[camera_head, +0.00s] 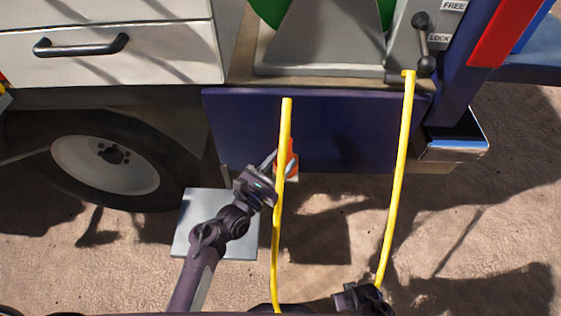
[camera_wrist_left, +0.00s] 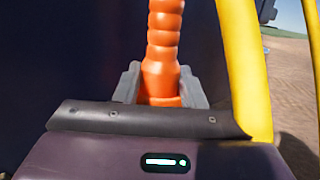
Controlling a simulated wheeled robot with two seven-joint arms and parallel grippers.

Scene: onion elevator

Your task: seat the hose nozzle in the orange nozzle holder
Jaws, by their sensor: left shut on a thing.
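The yellow hose (camera_head: 282,170) runs up past my left gripper (camera_head: 270,167) to a top point before the dark blue panel. Another hose length (camera_head: 399,165) hangs at the right. In the left wrist view, my left gripper (camera_wrist_left: 160,88) is shut on an orange ribbed piece (camera_wrist_left: 164,40), apparently the nozzle. The hose (camera_wrist_left: 245,65) passes on its right. In the head view, an orange patch (camera_head: 291,157) shows behind the hose; I cannot tell whether it is holder or nozzle. My right gripper (camera_head: 362,298) is at the hose's lower part, its fingers unclear.
The dark blue panel (camera_head: 240,130) lies behind my left gripper. A wheel (camera_head: 105,163) and a white drawer (camera_head: 110,52) are at left. A grey plate (camera_head: 195,205) lies below my left forearm. A lever (camera_head: 423,45) with FREE and LOCK labels is at upper right. Bare ground shows at lower right.

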